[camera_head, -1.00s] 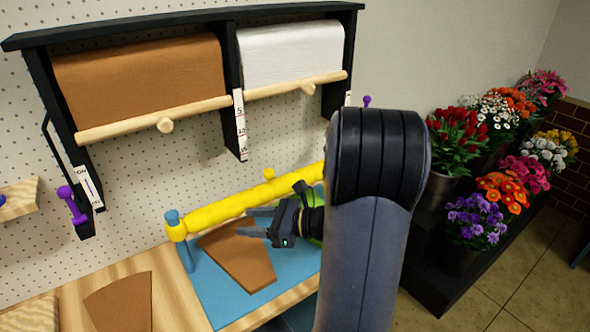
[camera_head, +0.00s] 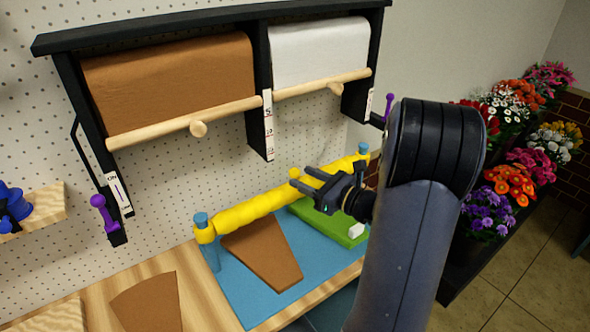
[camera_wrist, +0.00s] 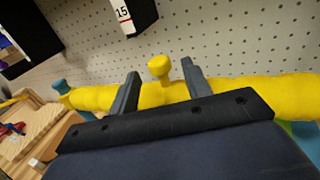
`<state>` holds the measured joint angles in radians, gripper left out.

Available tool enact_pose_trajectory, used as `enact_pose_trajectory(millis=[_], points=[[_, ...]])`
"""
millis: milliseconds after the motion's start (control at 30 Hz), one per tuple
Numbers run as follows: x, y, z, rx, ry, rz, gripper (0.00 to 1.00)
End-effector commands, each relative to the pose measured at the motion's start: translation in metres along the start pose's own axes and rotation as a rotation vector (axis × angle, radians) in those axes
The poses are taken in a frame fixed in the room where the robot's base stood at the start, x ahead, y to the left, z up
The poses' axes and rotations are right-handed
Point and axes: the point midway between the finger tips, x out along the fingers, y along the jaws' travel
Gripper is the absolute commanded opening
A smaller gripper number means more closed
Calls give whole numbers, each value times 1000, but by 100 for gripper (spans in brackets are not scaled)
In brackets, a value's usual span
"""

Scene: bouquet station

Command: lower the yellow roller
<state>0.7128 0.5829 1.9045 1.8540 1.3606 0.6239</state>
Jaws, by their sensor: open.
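The yellow roller (camera_head: 252,208) lies across blue posts above a blue mat (camera_head: 245,298) in the head view. It also fills the middle of the wrist view (camera_wrist: 258,88). A yellow knob (camera_head: 295,173) stands up from the roller; in the wrist view the knob (camera_wrist: 160,67) shows between my two fingers. My gripper (camera_head: 308,178) is open. In the wrist view my gripper (camera_wrist: 160,80) has its fingertips apart on either side of the knob, with a gap on each side. I cannot tell how far the tips are from it in depth.
Brown paper (camera_head: 262,255) lies on the mat partly below the roller, beside a green block (camera_head: 320,222). Another brown sheet (camera_head: 147,302) lies on the wooden table. A black rack (camera_head: 262,90) with brown and white paper rolls hangs above. Flowers (camera_head: 488,210) stand at right.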

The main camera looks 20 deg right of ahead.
Motion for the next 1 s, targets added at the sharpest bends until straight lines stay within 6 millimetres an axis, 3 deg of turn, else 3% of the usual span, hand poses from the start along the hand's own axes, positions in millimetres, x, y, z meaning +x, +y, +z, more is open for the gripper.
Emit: enact_pose_trajectory(millis=[100, 300, 633, 1000], points=[[19, 1, 2, 1, 1, 4, 46], [37, 0, 0, 1, 1, 1, 46], [40, 0, 0, 0, 1, 0, 46], [40, 0, 0, 0, 1, 0, 17]])
